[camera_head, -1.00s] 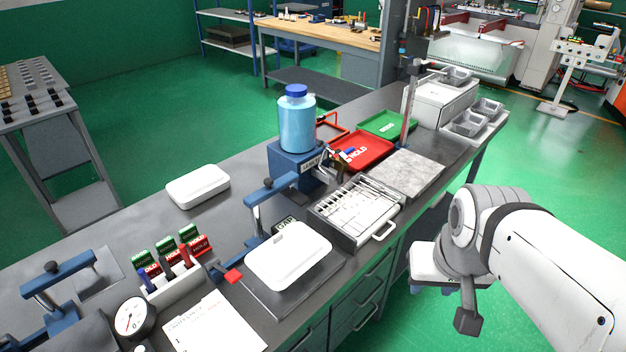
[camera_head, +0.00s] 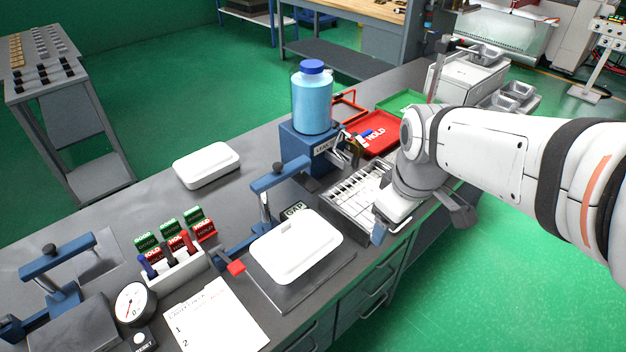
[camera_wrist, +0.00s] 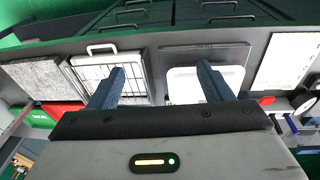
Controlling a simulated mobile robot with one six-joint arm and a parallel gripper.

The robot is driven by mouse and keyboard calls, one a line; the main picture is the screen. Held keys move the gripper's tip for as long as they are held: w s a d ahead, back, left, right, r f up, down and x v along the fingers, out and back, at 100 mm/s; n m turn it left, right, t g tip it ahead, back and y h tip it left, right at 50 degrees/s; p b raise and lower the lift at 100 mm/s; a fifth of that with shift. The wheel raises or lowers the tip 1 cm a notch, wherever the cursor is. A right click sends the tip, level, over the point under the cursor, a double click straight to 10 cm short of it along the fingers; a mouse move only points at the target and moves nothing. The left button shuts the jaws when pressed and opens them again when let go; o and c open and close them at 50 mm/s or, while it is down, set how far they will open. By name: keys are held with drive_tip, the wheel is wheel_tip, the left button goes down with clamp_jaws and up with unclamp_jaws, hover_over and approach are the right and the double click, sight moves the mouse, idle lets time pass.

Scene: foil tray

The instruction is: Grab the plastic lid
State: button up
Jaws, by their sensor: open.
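A white rounded plastic lid (camera_head: 295,243) lies on a dark flat plate at the front of the bench. A second, similar white lid-like piece (camera_head: 206,162) lies farther back on the bench. My gripper (camera_head: 380,231) is to the right of the front lid, near the bench's front edge and apart from it. It is open and empty. In the wrist view its two blue fingers (camera_wrist: 158,78) are spread, and the front lid (camera_wrist: 182,88) shows partly behind the right finger.
A blue clamp (camera_head: 268,187) stands behind the front lid, and a blue-capped bottle (camera_head: 312,100) farther back. A marker rack (camera_head: 178,273) and paper sheet (camera_head: 215,318) are left of the lid.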

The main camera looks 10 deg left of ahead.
sight(296, 240)
drive_tip(key=o, duration=0.4)
drive_tip(key=w+a+f+n, duration=0.1)
drive_tip(key=a+n, duration=0.2)
drive_tip(key=w+a+f+n, duration=0.1)
drive_tip(key=w+a+n, duration=0.1)
drive_tip(key=a+n, duration=0.2)
drive_tip(key=w+a+f+n+g, duration=0.1)
drive_tip(key=w+a+n, duration=0.1)
drive_tip(key=a+n, duration=0.1)
drive_tip(key=shift+w+a+f+n+b, duration=0.1)
drive_tip(key=shift+a+f+n+b, duration=0.2)
drive_tip(key=shift+f+n+b, duration=0.1)
drive_tip(key=shift+o, duration=0.8)
drive_tip(key=a+f+n, duration=0.1)
drive_tip(key=a+n, duration=0.1)
drive_tip(key=w+a+f+n, duration=0.1)
drive_tip(key=a+n, duration=0.1)
drive_tip(key=a, duration=0.1)
drive_tip(key=a+f+n+g, duration=0.1)
drive_tip(key=a+n, duration=0.2)
drive_tip(key=shift+w+f, duration=0.2)
drive_tip(key=shift+a+f+n, duration=0.15)
drive_tip(key=shift+f+n, duration=0.15)
drive_tip(key=shift+s+a+f+p, duration=0.1)
drive_tip(key=shift+s+f+p, duration=0.1)
drive_tip(key=shift+f, duration=1.65)
drive_tip(key=shift+s+a+f+p, duration=0.1)
drive_tip(key=shift+s+f+p, duration=0.1)
drive_tip(key=shift+f, duration=1.65)
